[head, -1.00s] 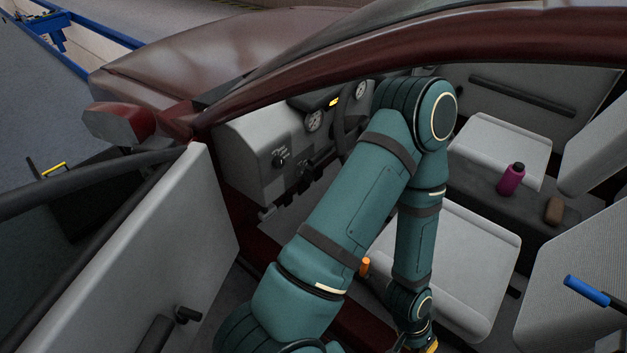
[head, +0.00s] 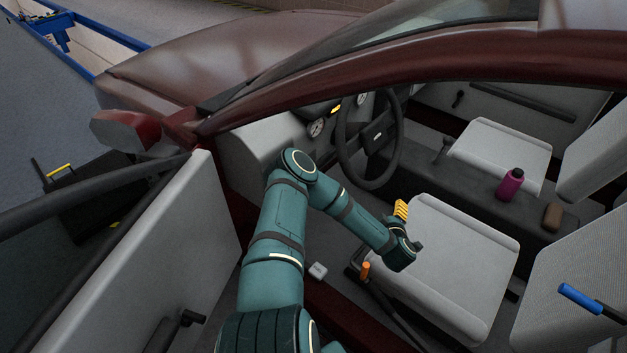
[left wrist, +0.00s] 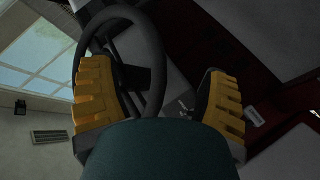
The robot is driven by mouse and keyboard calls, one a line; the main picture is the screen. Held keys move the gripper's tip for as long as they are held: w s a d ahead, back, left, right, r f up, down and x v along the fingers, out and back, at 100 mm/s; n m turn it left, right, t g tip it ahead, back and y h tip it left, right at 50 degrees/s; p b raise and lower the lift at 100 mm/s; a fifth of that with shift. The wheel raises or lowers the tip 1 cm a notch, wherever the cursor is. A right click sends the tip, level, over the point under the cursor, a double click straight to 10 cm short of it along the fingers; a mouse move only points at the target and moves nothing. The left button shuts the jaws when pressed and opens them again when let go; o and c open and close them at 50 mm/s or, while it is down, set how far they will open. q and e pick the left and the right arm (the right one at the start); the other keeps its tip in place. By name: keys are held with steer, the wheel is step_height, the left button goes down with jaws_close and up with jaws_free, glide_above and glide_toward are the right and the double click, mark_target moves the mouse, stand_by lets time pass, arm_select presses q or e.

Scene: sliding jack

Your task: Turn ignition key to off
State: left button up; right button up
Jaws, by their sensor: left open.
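My left gripper (head: 402,210) is inside the car above the front edge of the near seat, with its yellow fingers towards the dashboard side. In the left wrist view the two yellow fingers (left wrist: 157,70) are wide apart with nothing between them. The black steering wheel (head: 346,160) stands in front of the dashboard, beyond the gripper and apart from it. It also shows in the left wrist view (left wrist: 153,50), behind the left finger. I cannot make out the ignition key; my left arm covers the lower near dashboard in the head view. My right gripper is not in view.
The open car door (head: 190,240) is at the left and the dark red roof frame (head: 420,75) arches above. The near seat (head: 450,250) carries an orange-tipped lever (head: 365,271) at its side. A purple bottle (head: 510,184) stands on the centre console.

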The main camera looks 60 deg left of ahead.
arm_select(q)
steer(key=s+a+n+g+y, duration=0.4)
steer(key=s+a+n+g, duration=0.4)
steer(key=s+a, duration=0.45)
steer(key=b+x, duration=0.1)
steer(key=x, duration=0.8)
steer(key=r+b+x, duration=0.1)
steer(key=x, duration=0.3)
steer(key=shift+w+a+b, duration=0.3)
steer(key=shift+w+a, duration=0.15)
steer(key=shift+a, duration=0.05)
steer(key=shift+a+f, duration=0.1)
steer(key=shift+a, duration=0.55)
steer(key=c, duration=1.2)
